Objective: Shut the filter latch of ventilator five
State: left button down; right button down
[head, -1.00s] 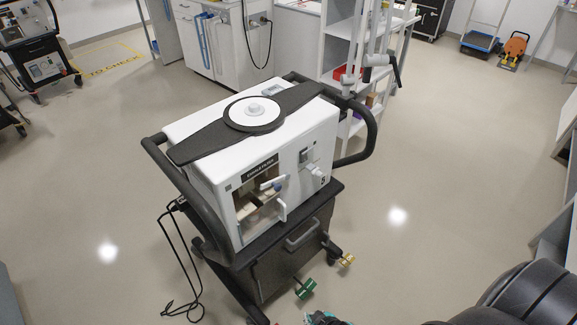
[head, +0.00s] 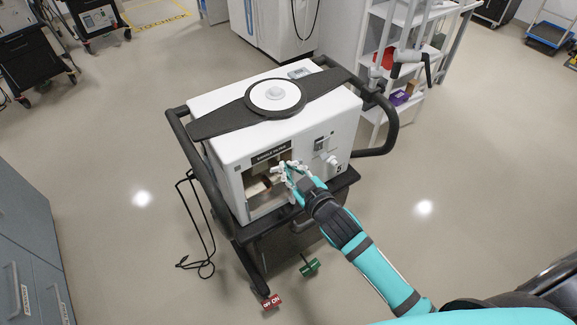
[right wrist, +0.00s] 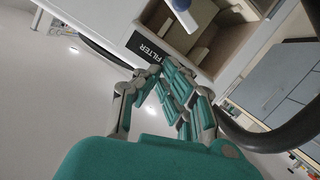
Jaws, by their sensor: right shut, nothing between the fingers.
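The ventilator (head: 230,150), a white box with a "5" on its front, stands on a dark cart. Its filter compartment (head: 258,186) is an open recess below a dark label strip; the recess also shows at the top of the right wrist view (right wrist: 222,48). A white lever with a blue part (right wrist: 184,10), which looks like the latch, shows there; whether it is seated cannot be told. My right gripper (head: 284,171) is shut and empty in front of the recess, hiding part of it in the head view. Contact cannot be told. My left gripper is not in view.
Black handle bars (head: 385,125) flank the ventilator. A green tag (head: 309,267) and a red OFF/ON tag (head: 272,302) are low on the cart. A white shelf (head: 395,60) stands behind. Grey drawers (head: 30,260) are at the left.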

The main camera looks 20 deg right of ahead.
aim_at(278, 167)
jog(key=x, duration=0.4)
jog(key=shift+d+r, duration=0.1)
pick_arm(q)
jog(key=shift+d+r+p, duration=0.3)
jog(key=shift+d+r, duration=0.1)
pick_arm(e)
jog(key=shift+w+d+f, duration=0.1)
jog(key=shift+d+f, duration=0.1)
jog(key=shift+f, duration=0.5)
jog(key=shift+d+f, duration=0.2)
jog(key=shift+f, duration=0.5)
jog(key=shift+w+d+f, duration=0.1)
jog(key=shift+d+f, duration=0.1)
jog(key=shift+f, duration=0.45)
jog(key=shift+a, duration=0.1)
jog(key=shift+s+a+f+n+b, duration=0.1)
jog(key=shift+a+f+n+b, duration=0.2)
jog(key=shift+f, duration=0.2)
jog(key=shift+s+a+f+n+b, duration=0.1)
jog(key=shift+a+f+b, duration=0.05)
jog(key=shift+f+b, duration=0.25)
jog(key=shift+a+f+n+h, duration=0.2)
jog(key=shift+n+h, duration=0.1)
jog(key=shift+n, duration=0.2)
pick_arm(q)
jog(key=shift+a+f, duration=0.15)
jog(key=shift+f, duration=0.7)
pick_arm(e)
jog(key=shift+d, duration=0.1)
